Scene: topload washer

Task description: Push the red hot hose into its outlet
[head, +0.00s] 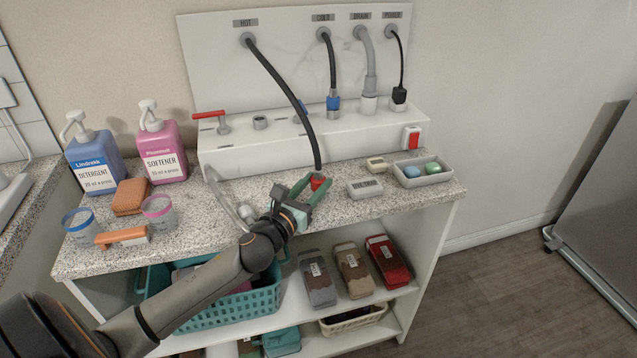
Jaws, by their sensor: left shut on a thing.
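The black hot hose (285,90) hangs from the wall port marked HOT and runs down to the right. Its red end (318,182) is between the green-grey fingers of my left gripper (315,188), which is shut on it above the counter's front part. The open grey outlet (260,122) stands on top of the white ledge, up and left of the red end and apart from it. A red-handled tap (212,117) is left of this outlet. My right gripper is not in view.
The cold hose (333,75), drain hose (370,75) and power cord (401,65) end on the ledge. A tray with two balls (423,178) is at right.

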